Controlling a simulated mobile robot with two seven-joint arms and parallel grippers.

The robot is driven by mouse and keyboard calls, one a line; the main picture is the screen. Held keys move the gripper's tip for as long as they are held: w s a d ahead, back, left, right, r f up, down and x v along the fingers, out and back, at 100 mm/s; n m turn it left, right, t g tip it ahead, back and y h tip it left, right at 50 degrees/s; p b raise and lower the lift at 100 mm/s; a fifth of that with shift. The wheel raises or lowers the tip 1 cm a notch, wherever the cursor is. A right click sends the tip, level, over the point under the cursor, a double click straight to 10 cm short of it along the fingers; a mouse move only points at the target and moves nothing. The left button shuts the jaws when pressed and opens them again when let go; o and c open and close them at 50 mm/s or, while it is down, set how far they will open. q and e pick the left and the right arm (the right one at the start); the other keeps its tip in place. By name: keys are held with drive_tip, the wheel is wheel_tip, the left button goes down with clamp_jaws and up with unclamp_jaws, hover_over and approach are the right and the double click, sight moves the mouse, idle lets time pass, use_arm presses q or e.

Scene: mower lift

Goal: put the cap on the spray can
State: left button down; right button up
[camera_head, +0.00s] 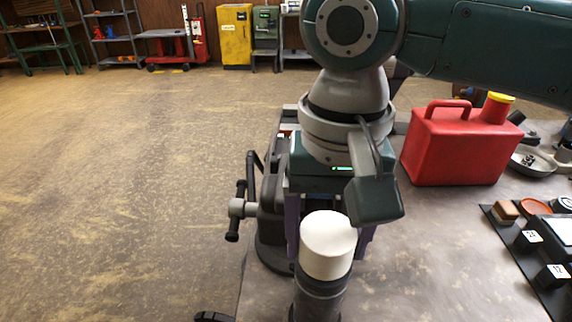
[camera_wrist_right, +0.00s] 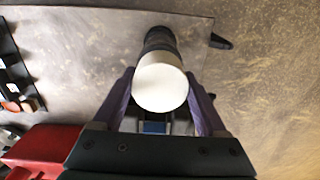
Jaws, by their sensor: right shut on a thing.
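The white cap (camera_head: 328,243) is a plain cylinder, held between the purple fingers of my right gripper (camera_head: 330,228). In the right wrist view the cap (camera_wrist_right: 161,84) shows as a pale round top, with one finger on each side of it. The spray can (camera_head: 318,298) is dark and stands upright on the table's near part, directly below the cap in the head view. In the right wrist view the can (camera_wrist_right: 160,40) shows just beyond the cap. I cannot tell whether the cap touches or sits on the can. My left gripper is not in view.
A vise (camera_head: 272,215) stands at the table's left edge, close behind the can. A red fuel can (camera_head: 455,147) stands at the back right. A dark tray with small parts (camera_head: 534,262) lies at the right. The tabletop (camera_head: 430,255) between is clear.

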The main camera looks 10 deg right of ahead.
sight(328, 232)
drive_tip(key=shift+f, duration=0.5)
drive_tip(key=o, duration=1)
drive_tip(key=shift+r, duration=0.1)
wheel_tip(328, 232, up, 2)
drive_tip(key=shift+r+p, duration=0.1)
drive_tip(key=shift+p, duration=1.15)
wheel_tip(328, 232, up, 9)
drive_tip(key=p, duration=1)
drive_tip(key=shift+p, duration=0.35)
drive_tip(key=shift+f, duration=0.2)
